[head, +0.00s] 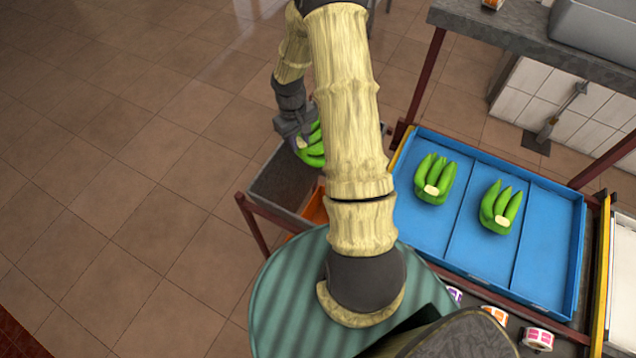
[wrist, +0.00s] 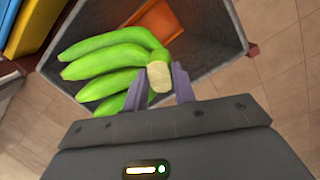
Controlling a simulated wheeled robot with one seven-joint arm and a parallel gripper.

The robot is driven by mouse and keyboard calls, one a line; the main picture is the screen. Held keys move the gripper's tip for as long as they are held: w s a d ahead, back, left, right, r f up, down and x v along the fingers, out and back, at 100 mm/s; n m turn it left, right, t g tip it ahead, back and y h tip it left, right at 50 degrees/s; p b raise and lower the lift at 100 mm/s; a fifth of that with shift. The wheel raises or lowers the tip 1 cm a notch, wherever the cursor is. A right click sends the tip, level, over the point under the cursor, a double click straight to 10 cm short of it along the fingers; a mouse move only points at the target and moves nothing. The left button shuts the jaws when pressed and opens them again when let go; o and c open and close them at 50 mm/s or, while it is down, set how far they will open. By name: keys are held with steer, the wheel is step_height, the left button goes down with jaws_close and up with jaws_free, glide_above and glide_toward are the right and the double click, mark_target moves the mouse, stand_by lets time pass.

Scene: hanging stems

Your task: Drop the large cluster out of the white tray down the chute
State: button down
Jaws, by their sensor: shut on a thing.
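My gripper (wrist: 158,88) is shut on the cut crown of a green banana cluster (wrist: 108,62). In the head view the held cluster (head: 313,152) hangs from my gripper (head: 298,135), partly behind my arm. The cluster is over the open mouth of a grey chute (head: 277,180). The chute wall (wrist: 215,50) and an orange surface inside (wrist: 160,22) show beyond the cluster in the wrist view. No white tray can be made out for certain; a pale surface (head: 624,270) is cut off at the right edge.
A blue tray (head: 468,245) with dividers holds two green clusters, one left (head: 436,180) and one in the middle (head: 501,207); its right part is bare. Rolls of stickers (head: 538,338) lie in front. A grey counter (head: 520,38) with a sink stands behind. The tiled floor at left is clear.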

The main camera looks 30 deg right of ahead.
steer(key=d+p, duration=0.1)
steer(key=s+d+n+p, duration=0.1)
steer(key=d, duration=0.1)
steer(key=d+n, duration=0.1)
steer(key=shift+s+d+p, duration=0.2)
steer(key=shift+s+p, duration=0.1)
steer(key=shift+p, duration=0.1)
steer(key=shift+s+d+f+n, duration=0.2)
steer(key=shift+d+n, duration=0.1)
steer(key=shift+d, duration=0.1)
steer(key=shift+f, duration=0.15)
steer(key=shift+f+b, duration=2.15)
steer(key=shift+f, duration=0.75)
